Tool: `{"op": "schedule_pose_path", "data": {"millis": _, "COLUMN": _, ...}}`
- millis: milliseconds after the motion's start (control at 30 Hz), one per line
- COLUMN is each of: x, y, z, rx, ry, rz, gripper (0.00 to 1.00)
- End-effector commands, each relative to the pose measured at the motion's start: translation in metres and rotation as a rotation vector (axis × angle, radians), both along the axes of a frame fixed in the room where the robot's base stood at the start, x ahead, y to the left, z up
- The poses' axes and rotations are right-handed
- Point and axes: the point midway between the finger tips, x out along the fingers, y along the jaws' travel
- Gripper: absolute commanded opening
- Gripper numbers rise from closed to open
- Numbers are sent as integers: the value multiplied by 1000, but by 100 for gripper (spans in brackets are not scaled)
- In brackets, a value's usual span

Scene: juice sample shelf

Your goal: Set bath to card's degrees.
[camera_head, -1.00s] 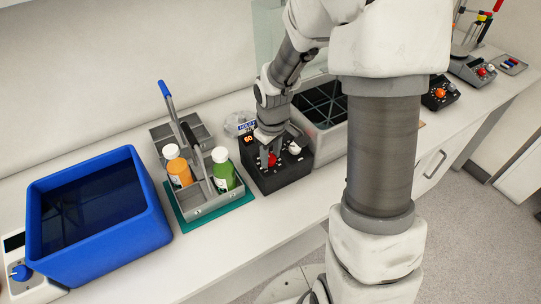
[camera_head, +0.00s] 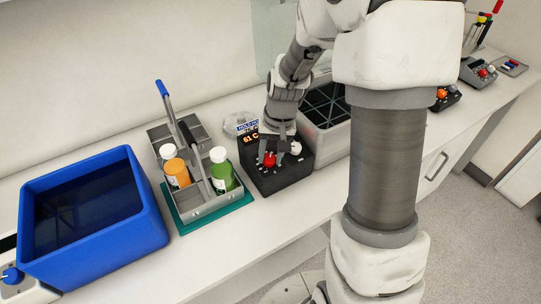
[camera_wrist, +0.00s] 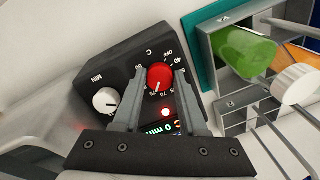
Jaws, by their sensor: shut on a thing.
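The black control box (camera_head: 280,178) stands in front of the bath, a grey tub (camera_head: 327,140) with a dark gridded inside. My gripper (camera_head: 269,153) points down at the box and is shut on its red knob (camera_head: 269,161). In the wrist view, the fingers (camera_wrist: 160,82) are on both sides of the red knob (camera_wrist: 160,76), over a dial marked C. A white knob (camera_wrist: 106,100) marked MIN is beside it. The orange display (camera_head: 254,140) seems to read 61 C, partly covered by my gripper.
A grey caddy (camera_head: 207,208) with an orange bottle (camera_head: 176,172) and a green bottle (camera_head: 222,174) stands on a teal mat (camera_head: 240,201) left of the box. A blue tub (camera_head: 100,245) is farther left. Other devices stand far right.

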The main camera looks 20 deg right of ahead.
Motion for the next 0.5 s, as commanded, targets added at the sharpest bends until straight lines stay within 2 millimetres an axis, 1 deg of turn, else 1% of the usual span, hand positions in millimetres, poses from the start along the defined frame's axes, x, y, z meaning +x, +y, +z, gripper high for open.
{"op": "schedule_pose_path", "data": {"millis": 200, "x": 0, "y": 0, "z": 0, "rx": 13, "ry": 3, "rz": -52, "gripper": 0}}
{"op": "schedule_pose_path", "data": {"millis": 500, "x": 0, "y": 0, "z": 0, "rx": 17, "ry": 5, "rz": -65, "gripper": 0}}
